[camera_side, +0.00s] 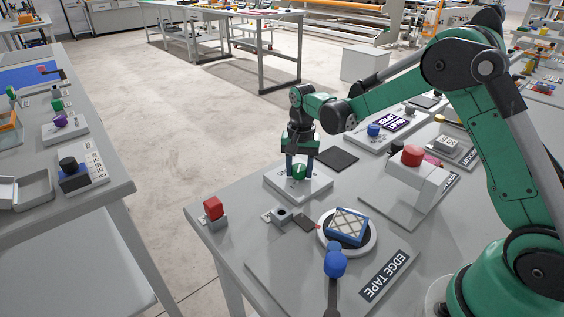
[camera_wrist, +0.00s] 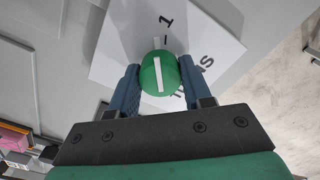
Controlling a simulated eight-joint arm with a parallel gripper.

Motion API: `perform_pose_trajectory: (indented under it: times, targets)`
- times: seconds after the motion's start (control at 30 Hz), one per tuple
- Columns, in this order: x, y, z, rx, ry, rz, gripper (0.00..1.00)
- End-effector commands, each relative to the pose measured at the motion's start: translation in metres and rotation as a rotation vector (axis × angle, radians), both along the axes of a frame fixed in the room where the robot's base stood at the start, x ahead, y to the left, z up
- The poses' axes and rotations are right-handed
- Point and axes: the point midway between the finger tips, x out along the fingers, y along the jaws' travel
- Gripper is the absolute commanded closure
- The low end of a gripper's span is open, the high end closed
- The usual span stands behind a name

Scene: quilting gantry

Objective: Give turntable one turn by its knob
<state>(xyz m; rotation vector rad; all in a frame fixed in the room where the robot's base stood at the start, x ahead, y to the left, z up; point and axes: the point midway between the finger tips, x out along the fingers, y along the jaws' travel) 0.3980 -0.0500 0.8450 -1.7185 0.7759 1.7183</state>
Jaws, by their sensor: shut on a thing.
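The turntable (camera_side: 324,240) is a white round disc on the grey table, with a blue-edged patterned block (camera_side: 347,226) lying on it. A blue knob (camera_side: 335,262) stands at its near edge, above a dark bar. My gripper (camera_side: 299,168) is away from the turntable, pointing down over a white plate (camera_side: 318,184) behind it. Its two blue fingers are shut on a green round knob (camera_wrist: 158,74) with a white line across its top. In the wrist view my gripper (camera_wrist: 158,82) has a finger on each side of this knob. The plate's printing shows a "1"; the rest is partly hidden.
A red block on a grey base (camera_side: 213,209) stands at the table's left edge. A small grey holder (camera_side: 282,213) lies left of the turntable. A white stand with a red top (camera_side: 412,156) is to the right. An "EDGE TAPE" label (camera_side: 387,275) lies in front.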

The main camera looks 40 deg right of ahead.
Motion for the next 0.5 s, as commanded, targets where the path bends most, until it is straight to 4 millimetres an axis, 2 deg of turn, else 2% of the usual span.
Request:
perform_pose_trajectory:
  times: [0.5]
  targets:
    - [-0.0001,0.0003,-0.0001,0.001,0.001,-0.07,1.0]
